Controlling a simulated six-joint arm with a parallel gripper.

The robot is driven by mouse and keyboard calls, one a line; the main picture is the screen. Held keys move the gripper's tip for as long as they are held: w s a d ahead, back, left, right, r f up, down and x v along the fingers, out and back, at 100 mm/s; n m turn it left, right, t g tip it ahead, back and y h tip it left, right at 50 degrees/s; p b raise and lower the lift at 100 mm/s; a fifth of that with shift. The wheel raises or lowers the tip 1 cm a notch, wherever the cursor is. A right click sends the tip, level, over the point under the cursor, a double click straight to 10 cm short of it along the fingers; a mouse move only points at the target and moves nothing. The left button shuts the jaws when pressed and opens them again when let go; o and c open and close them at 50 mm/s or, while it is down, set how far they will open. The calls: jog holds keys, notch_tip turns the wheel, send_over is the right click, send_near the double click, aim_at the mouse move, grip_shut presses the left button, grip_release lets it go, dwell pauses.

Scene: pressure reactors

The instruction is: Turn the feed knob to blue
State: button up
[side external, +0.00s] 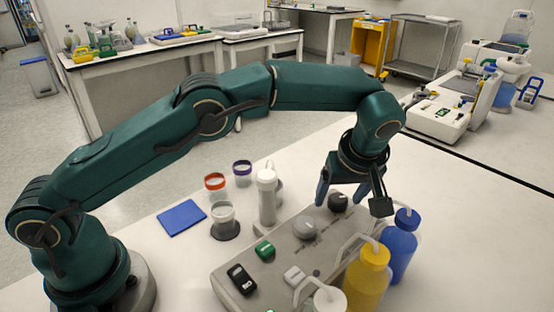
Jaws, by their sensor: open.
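A grey control box (232,268) stands on the white bench. On its top are a black round knob (338,202) at the far end and a grey round knob (304,228) nearer the middle. The labels are too small to read, so I cannot tell which one is the feed knob or where a blue mark lies. My gripper (350,200) points down over the far end of the box, open. Its fingers show on the left and right of the black knob, and I cannot tell whether they touch it.
Blue (400,245), yellow (367,278) and white (326,301) wash bottles stand close along the box's right side. A white cylinder (267,198), a clear cup (223,216) and orange- and purple-rimmed jars stand behind it. A blue pad (181,218) lies left. Bench space at right is clear.

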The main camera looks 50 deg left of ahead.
aim_at(336, 200)
jog(key=shift+v, duration=2.55)
jog(key=shift+w+a, duration=0.1)
jog(key=shift+a, duration=0.1)
jog(key=s+a+r+t+h, duration=0.1)
jog(key=s+a+r, duration=0.2)
jog(key=a+r, duration=0.3)
jog(key=s+a+r+t, duration=0.1)
jog(key=s+a+r, duration=0.3)
jog(key=r, duration=0.5)
jog(key=s+a+f+m+h, duration=0.1)
jog(key=s+m, duration=0.1)
jog(key=s, duration=0.3)
jog(key=s+a+f+m, duration=0.2)
jog(key=s, duration=0.3)
jog(key=s+d+f+m+h, duration=0.1)
jog(key=s+f+m, duration=0.4)
jog(key=f+m, duration=0.1)
jog(key=shift+d+f+t+h, duration=0.3)
jog(key=shift+d+f+t, duration=0.1)
jog(key=shift+f, duration=0.2)
